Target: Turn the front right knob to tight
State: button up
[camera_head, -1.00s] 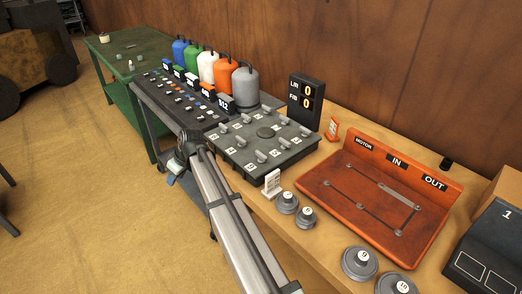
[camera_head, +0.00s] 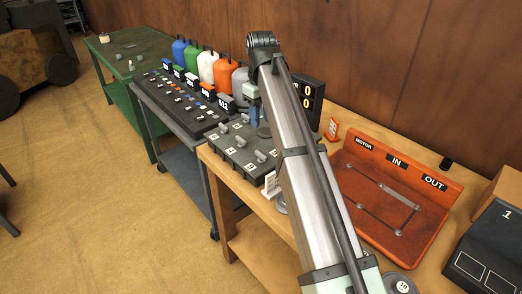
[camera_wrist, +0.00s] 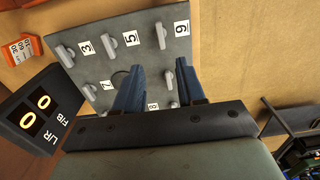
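The grey knob box (camera_head: 229,155) stands on the wooden bench in the head view, with several grey lever knobs and number labels on top. My arm crosses in front and hides its right part. Its top also shows in the wrist view (camera_wrist: 85,68), with labels 3, 5, 9, 7 and partly 8. My gripper (camera_wrist: 160,75) is open above the box, its two blue fingers apart. I see no grip on any knob. I cannot tell which knob is the front right one.
The black display (camera_wrist: 40,108) reads 0 for L/R and F/B and stands close to the box. An orange tray (camera_head: 385,205) lies to the right of my arm. Several coloured canisters (camera_head: 205,65) stand behind a dark panel on the left.

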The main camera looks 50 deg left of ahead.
aim_at(261, 153)
notch_tip(261, 153, down, 13)
dwell(0.5)
grip_shut()
dwell(0.4)
